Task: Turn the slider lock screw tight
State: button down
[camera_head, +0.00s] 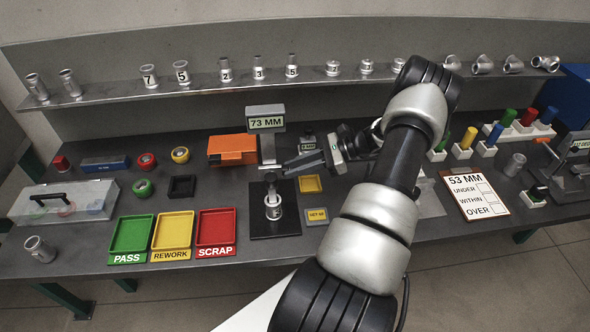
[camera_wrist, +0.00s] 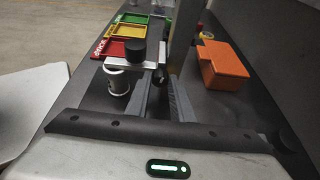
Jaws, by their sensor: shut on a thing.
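The height gauge stands on a black base plate (camera_head: 262,226), with a display (camera_head: 266,122) reading 73 MM. Its slider (camera_head: 270,168) sits partway down the column, above a silver casting (camera_head: 273,208) on the plate. The casting also shows in the wrist view (camera_wrist: 117,82), under the slider's pale arm. My gripper (camera_head: 292,162) reaches in from the right at slider height. In the wrist view, its fingers (camera_wrist: 160,82) close on the small dark lock screw (camera_wrist: 160,73) on the slider's side. The screw is hidden in the head view.
Green PASS (camera_head: 130,250), yellow REWORK (camera_head: 171,246) and red SCRAP (camera_head: 215,242) trays lie left of the gauge. A shelf (camera_head: 210,84) with castings runs along the back. A 53 MM board (camera_head: 475,195) lies right.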

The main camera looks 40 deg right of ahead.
jog(key=shift+w+d+m+g+y+b, duration=0.15)
jog(key=shift+m+g+y+b, duration=0.25)
jog(key=shift+m+g+b, duration=0.6)
jog(key=shift+m+t, duration=0.3)
jog(key=c, duration=1.5)
grip_release()
jog(key=shift+c, duration=0.2)
jog(key=b+v, duration=0.2)
jog(key=v, duration=1.5)
jog(key=shift+d, duration=0.25)
jog(key=shift+a, duration=0.1)
